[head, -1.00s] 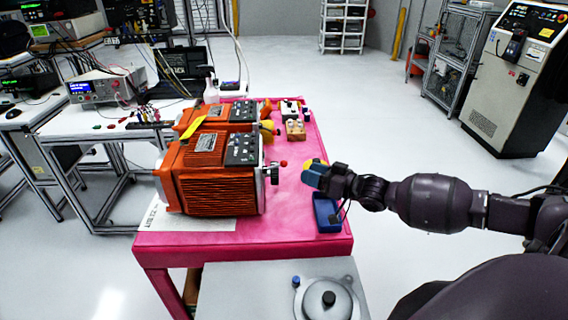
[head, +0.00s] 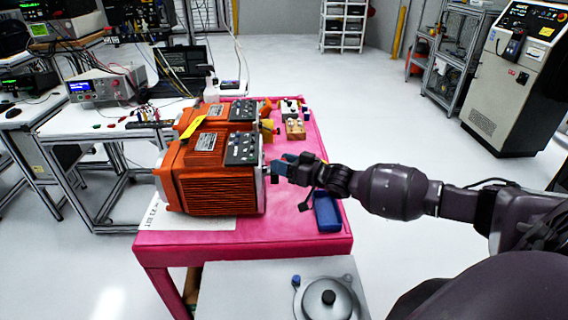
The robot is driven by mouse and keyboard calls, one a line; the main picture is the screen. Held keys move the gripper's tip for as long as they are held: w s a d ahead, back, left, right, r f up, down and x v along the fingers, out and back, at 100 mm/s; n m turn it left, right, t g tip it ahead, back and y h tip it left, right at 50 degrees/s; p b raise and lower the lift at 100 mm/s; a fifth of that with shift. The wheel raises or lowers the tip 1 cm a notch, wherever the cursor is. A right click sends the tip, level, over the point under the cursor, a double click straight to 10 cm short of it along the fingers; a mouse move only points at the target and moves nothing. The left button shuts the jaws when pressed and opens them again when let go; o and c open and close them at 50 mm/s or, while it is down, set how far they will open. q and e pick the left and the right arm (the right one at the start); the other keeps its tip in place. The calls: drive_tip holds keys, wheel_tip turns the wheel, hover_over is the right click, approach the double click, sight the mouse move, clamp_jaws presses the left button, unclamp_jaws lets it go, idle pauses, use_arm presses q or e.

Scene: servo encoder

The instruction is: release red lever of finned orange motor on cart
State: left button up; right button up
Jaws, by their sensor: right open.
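The finned orange motor (head: 212,185) in front stands on the pink-topped cart (head: 285,225), its end face towards the right. Its red lever is not visible now; my right gripper covers that spot. My right gripper (head: 280,168) reaches in from the right, with its blue-grey fingers open close to the motor's right end. I cannot tell whether the fingers touch the lever or stand around it. My left gripper is out of view.
A second orange motor (head: 212,116) stands just behind the first. A small wooden block (head: 295,129) lies at the back right of the cart. A blue box (head: 327,210) lies below my right forearm.

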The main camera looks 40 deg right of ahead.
drive_tip(key=shift+c, duration=0.4)
drive_tip(key=c, duration=0.7)
drive_tip(key=shift+r+p, duration=0.4)
drive_tip(key=shift+p, duration=0.15)
drive_tip(key=shift+c, duration=0.2)
drive_tip(key=shift+w+r+n+g+p, duration=0.1)
drive_tip(key=shift+r+n+g+p, duration=0.25)
drive_tip(key=shift+g+p, duration=0.4)
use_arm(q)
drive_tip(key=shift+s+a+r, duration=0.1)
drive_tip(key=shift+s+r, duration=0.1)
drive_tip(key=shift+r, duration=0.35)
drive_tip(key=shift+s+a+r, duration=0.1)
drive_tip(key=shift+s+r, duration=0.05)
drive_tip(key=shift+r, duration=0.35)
use_arm(e)
drive_tip(key=shift+f+h, duration=0.15)
drive_tip(key=shift+h, duration=0.15)
drive_tip(key=o, duration=0.7)
drive_tip(key=shift+w, duration=0.1)
drive_tip(key=shift+o, duration=0.6)
drive_tip(key=shift+f, duration=0.15)
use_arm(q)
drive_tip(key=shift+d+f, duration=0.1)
